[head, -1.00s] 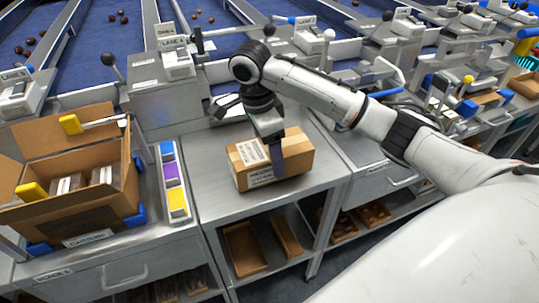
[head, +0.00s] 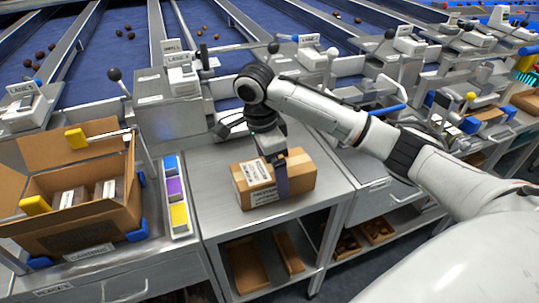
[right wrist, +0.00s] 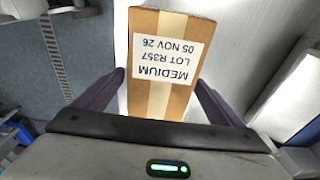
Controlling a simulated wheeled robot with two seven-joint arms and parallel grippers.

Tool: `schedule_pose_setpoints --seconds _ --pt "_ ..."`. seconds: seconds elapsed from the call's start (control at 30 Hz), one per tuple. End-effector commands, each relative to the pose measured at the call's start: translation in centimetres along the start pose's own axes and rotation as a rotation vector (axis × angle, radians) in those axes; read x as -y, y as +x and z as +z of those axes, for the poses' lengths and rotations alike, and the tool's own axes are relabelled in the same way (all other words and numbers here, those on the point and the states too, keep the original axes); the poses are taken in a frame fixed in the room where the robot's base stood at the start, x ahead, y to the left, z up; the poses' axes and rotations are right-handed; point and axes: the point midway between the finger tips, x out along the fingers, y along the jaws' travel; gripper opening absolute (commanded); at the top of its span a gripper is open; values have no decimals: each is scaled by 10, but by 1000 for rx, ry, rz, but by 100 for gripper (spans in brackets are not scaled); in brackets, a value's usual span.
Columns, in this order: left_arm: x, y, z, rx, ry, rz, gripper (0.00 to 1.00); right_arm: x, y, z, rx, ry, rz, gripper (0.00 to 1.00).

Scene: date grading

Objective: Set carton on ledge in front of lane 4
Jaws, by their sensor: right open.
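A brown carton (head: 300,177) with pale tape and a white label rests on the grey metal ledge (head: 225,218), in front of a lane's control box (head: 168,100). The lane tag above it is too small to read surely. My right gripper (head: 275,183) reaches down over the carton, with one dark finger across its near side. In the right wrist view, the carton (right wrist: 150,97) lies between the two spread fingers, its label reading MEDIUM, LOT R357. The fingers are open on either side of it; contact is hard to judge. My left gripper is out of view.
An open cardboard box (head: 98,222) with packs and yellow-handled tools stands to the left. A strip of blue, purple and yellow blocks (head: 176,195) lies beside it. Shelves below hold trays (head: 246,267). Lane dividers and levers line the back.

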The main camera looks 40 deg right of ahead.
Motion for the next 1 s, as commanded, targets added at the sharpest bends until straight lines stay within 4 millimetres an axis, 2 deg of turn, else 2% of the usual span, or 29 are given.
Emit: schedule_pose_setpoints --seconds 0.2,0.5,0.73,1.0 --pt "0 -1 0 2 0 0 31 2 -44 -1 0 0 -8 90" --pt "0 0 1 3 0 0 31 1 -93 -1 1 1 -5 90" --pt "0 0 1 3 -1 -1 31 0 -111 0 1 0 -2 90" --pt "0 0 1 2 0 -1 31 0 -113 0 1 0 0 90"
